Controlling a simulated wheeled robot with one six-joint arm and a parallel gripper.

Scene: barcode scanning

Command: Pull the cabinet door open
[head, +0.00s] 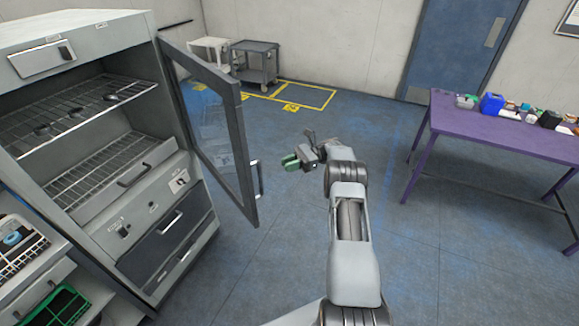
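The grey cabinet (112,238) stands at the left of the head view. Its glass door with a dark frame (236,130) stands open, swung out to the right, and shows the wire shelves inside. The door's upright handle (257,179) is on its free edge. My gripper (298,149) is to the right of the door, above the floor and apart from the handle. A green part shows at its left finger and a dark finger at its upper right. The fingers look spread with nothing between them.
A purple table (470,127) with several small items stands at the right. Two carts, one white (209,44) and one grey (254,60), stand at the back. Trays (20,243) lie at the lower left. The floor between door and table is clear.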

